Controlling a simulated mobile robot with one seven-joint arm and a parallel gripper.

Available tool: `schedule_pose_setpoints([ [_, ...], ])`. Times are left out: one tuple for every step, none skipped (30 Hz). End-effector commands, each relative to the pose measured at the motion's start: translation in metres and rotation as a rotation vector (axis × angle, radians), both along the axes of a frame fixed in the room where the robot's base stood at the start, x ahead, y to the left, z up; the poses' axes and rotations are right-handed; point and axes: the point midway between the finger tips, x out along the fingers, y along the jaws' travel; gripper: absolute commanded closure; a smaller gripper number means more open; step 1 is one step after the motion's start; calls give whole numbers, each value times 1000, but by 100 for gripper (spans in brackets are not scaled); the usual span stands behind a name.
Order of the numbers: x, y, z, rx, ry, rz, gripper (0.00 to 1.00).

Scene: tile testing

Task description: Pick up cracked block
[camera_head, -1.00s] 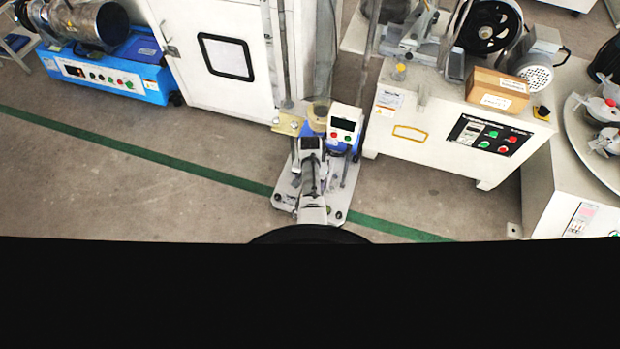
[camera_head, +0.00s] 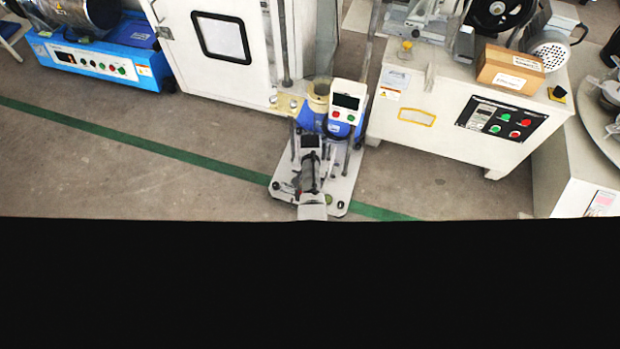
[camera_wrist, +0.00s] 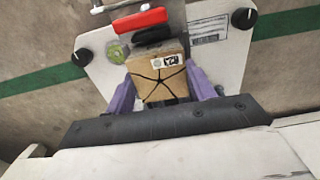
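The cracked block (camera_wrist: 160,80) is a tan cube in the wrist view. Dark cracks spread in a star on the face toward the camera, above it a small white label. My gripper (camera_wrist: 160,85) has a purple finger on each side of the block, with no clear gap at either side; it looks shut on it. The block shows over the pale base plate (camera_wrist: 215,60) of a small machine (camera_head: 345,115); I cannot tell whether it rests on it. In the head view my gripper cannot be made out, and black covers the lower part.
A red handle (camera_wrist: 138,20) and black part stand just beyond the block. Around are a white cabinet (camera_head: 180,60), a blue machine (camera_head: 90,60) and a white bench machine (camera_head: 420,110) bearing a cardboard box (camera_head: 510,70). Open floor with a green line (camera_head: 130,145) lies at left.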

Motion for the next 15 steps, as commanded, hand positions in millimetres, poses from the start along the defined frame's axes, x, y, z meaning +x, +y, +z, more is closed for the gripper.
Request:
schedule_pose_setpoints([
  [0, 0, 0, 0, 0, 0, 56],
  [0, 0, 0, 0, 0, 0, 60],
  [0, 0, 0, 0, 0, 0, 65],
  [1, 0, 1, -1, -2, 0, 66],
  [1, 0, 1, -1, -2, 0, 66],
  [1, 0, 1, -1, -2, 0, 66],
  [1, 0, 2, -1, -2, 0, 66],
  [1, 0, 3, -1, -2, 0, 66],
  [1, 0, 5, -1, -2, 0, 66],
  [1, 0, 7, -1, -2, 0, 66],
  [1, 0, 9, -1, -2, 0, 66],
  [1, 0, 12, -1, -2, 0, 66],
  [1, 0, 14, -1, -2, 0, 66],
  [1, 0, 17, -1, -2, 0, 66],
  [1, 0, 20, -1, -2, 0, 66],
])
